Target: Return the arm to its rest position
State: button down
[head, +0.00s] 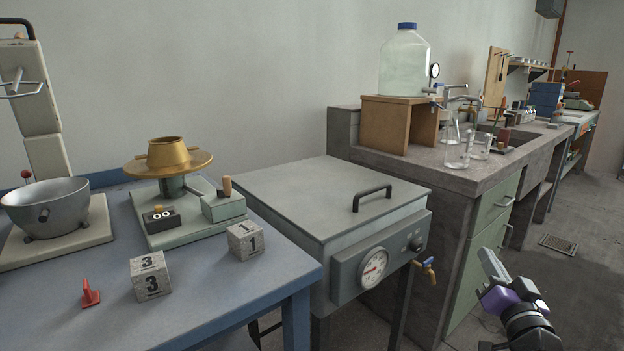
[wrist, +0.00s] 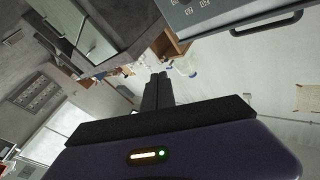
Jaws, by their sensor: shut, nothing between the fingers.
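My gripper (wrist: 158,78) shows in the wrist view as two dark fingers side by side, shut with nothing between them. The purple body below it carries a small lit indicator. In the head view, part of my arm with a purple section (head: 500,298) is at the lower right, over the floor and to the right of the green cabinet (head: 478,262). My arm touches nothing that I can see.
A blue table (head: 215,300) at left holds a steel bowl (head: 47,207), a brass-pan device (head: 180,158), two numbered blocks (head: 150,277) and a red piece (head: 90,294). A grey lidded box with a gauge (head: 325,200) stands mid-view. The concrete bench (head: 440,170) holds glassware. Floor at right is largely clear.

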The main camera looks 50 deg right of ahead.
jog(key=w+a+f+n+t+y, duration=0.2)
jog(key=w+a+f+n, duration=0.1)
jog(key=a, duration=0.6)
jog(key=w+a+f+n+t+y, duration=0.2)
jog(key=a+f, duration=0.1)
jog(key=a, duration=0.7)
jog(key=w+a+f+n+t+y, duration=0.1)
jog(key=w+a+f+n+y, duration=0.15)
jog(key=a, duration=0.65)
jog(key=s+a+f+n+y, duration=0.3)
jog(key=s+a+n+y, duration=0.15)
jog(key=a, duration=0.45)
jog(key=s+a+f+n+y, duration=0.4)
jog(key=a+y, duration=0.2)
jog(key=a, duration=0.3)
notch_tip(320, 180, up, 30)
jog(key=p, duration=2.9)
jog(key=shift+w, duration=0.2)
jog(key=shift+f, duration=0.1)
